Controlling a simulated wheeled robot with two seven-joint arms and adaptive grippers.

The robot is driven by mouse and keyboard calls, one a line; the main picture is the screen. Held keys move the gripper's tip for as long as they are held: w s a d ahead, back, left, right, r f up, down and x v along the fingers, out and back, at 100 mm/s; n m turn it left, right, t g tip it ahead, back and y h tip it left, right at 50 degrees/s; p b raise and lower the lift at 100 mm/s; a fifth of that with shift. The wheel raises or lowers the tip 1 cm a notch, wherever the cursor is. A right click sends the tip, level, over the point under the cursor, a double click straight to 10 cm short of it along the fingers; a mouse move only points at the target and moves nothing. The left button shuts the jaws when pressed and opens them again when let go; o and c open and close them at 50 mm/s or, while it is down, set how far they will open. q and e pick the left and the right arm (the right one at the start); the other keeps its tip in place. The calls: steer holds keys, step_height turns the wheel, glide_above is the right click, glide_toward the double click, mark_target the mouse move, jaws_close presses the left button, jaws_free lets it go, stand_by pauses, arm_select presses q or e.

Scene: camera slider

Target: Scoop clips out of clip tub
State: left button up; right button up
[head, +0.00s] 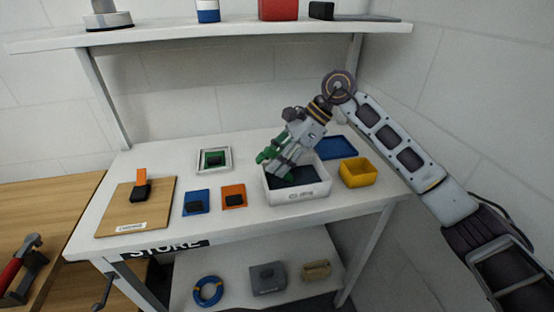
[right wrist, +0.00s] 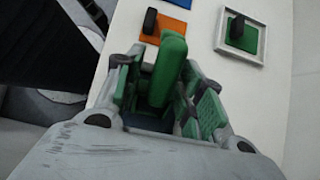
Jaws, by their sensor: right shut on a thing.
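The white clip tub (head: 297,196), labelled "CLIPS", stands on the bench right of the middle. Its inside looks dark, and single clips cannot be made out. My right gripper (head: 280,158) is over the back of the tub, pointing down to the left. It is shut on a green handle (right wrist: 167,66), which stands up between its fingers in the right wrist view. The far end of the handled tool is hidden, so I cannot tell whether it touches the tub's contents. My left gripper is not in view.
A yellow bin (head: 358,173) stands right of the tub, with a blue tray (head: 336,147) behind. Left are an orange mat (head: 233,190), a blue mat (head: 196,195), a framed green pad (head: 214,151) and a wooden board (head: 120,217). A shelf (head: 210,38) hangs above.

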steer(key=shift+w+d+b, duration=0.15)
steer(key=shift+d+b, duration=0.25)
steer(key=shift+b, duration=0.15)
stand_by(1.8)
steer(key=shift+w+d+f+b, duration=0.1)
steer(key=shift+d+f+b, duration=0.05)
steer(key=shift+d+b, duration=0.15)
stand_by(0.8)
steer(key=shift+w+d+b, duration=0.1)
steer(key=shift+d+b, duration=0.2)
steer(key=shift+b, duration=0.1)
stand_by(1.2)
steer(key=shift+a, duration=0.15)
stand_by(0.5)
steer(key=shift+a+f+h+p, duration=0.1)
steer(key=shift+a+h+p, duration=0.2)
steer(key=shift+h, duration=0.4)
steer(key=shift+r+t+h+p, duration=0.8)
steer(key=shift+r+h+p, duration=0.8)
steer(key=shift+r+p, duration=0.85)
steer(key=shift+f, duration=0.25)
